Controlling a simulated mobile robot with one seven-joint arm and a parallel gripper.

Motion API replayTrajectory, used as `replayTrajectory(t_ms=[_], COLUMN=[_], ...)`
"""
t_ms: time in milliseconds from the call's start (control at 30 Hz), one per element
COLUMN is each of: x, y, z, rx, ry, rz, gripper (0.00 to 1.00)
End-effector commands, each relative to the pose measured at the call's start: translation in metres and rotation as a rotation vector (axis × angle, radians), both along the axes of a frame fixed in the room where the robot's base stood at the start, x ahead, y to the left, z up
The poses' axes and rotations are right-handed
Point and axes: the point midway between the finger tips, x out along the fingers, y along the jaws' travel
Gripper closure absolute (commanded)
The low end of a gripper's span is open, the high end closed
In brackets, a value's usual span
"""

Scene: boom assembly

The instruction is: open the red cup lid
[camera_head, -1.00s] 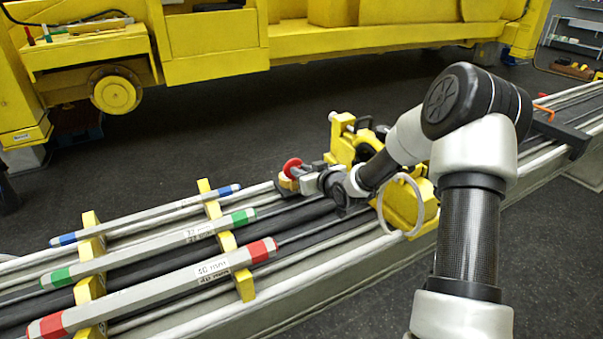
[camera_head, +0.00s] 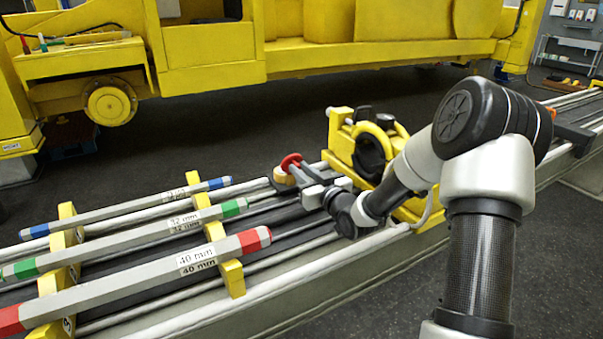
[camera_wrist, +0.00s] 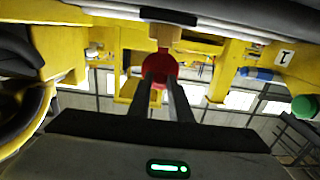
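The red cup lid (camera_head: 291,161) is a round red part on top of a tan piece (camera_head: 283,177), beside the yellow clamp in the head view. My gripper (camera_head: 299,175) reaches in from the right, with its tips at or very near the lid. In the wrist view the red part (camera_wrist: 163,74) sits at the tips of my two dark fingers (camera_wrist: 160,82), which stand a narrow gap apart. I cannot tell whether the fingers press on it. The lid's underside is hidden.
A yellow clamp (camera_head: 345,135) with black rings stands just behind my gripper. Labelled rods with blue, green and red (camera_head: 255,240) ends lie on yellow holders at the left. A large yellow machine (camera_head: 350,50) stands behind; dark floor lies between.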

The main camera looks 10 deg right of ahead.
Motion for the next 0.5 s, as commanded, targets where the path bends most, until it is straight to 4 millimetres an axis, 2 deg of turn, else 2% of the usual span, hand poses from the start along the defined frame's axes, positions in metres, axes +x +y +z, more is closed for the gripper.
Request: replayTrajectory(t_ms=[33, 100, 500], x=[0.0002, 0.0002, -0.0060], y=[-0.0003, -0.0002, -0.0024], z=[0.0006, 0.0006, 0.0003], rx=[0.000, 0.000, 0.000], ry=[-0.001, -0.001, 0.001], rz=[-0.001, -0.001, -0.001], gripper=[0.75, 0.64, 0.63])
